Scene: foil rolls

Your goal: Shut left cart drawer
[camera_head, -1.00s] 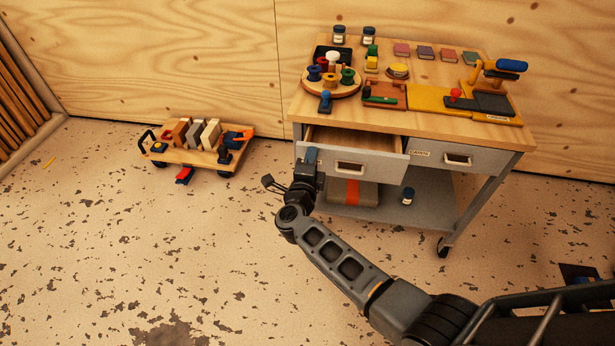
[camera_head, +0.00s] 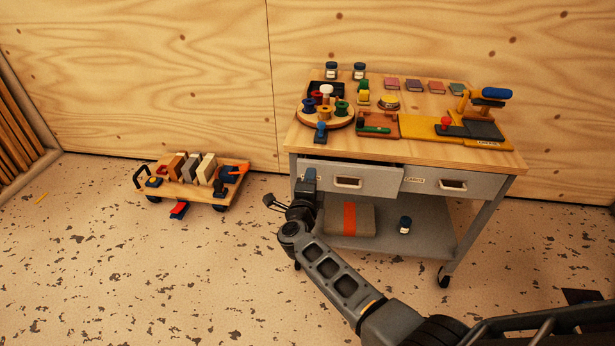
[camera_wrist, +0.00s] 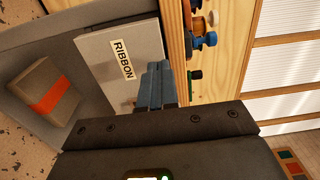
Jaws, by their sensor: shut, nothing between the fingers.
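The left cart drawer (camera_head: 385,183) has a grey front with a pale handle, under the wooden top of the cart (camera_head: 420,157). It stands slightly out, with a thin dark gap along its upper edge. Its front, labelled RIBBON, shows in the wrist view (camera_wrist: 105,55). My gripper (camera_head: 310,178) is shut and empty at the left end of the drawer front. In the wrist view its blue-grey fingers (camera_wrist: 155,82) reach the front beside the label. They appear to touch it, and they cover part of it.
The right drawer (camera_head: 425,181) looks flush. Spools on a round board (camera_head: 340,122) and other tools stand on the cart top. A box with an orange band (camera_head: 333,218) and a jar (camera_head: 405,225) sit on the lower shelf. A low trolley (camera_head: 190,187) stands left; floor between is clear.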

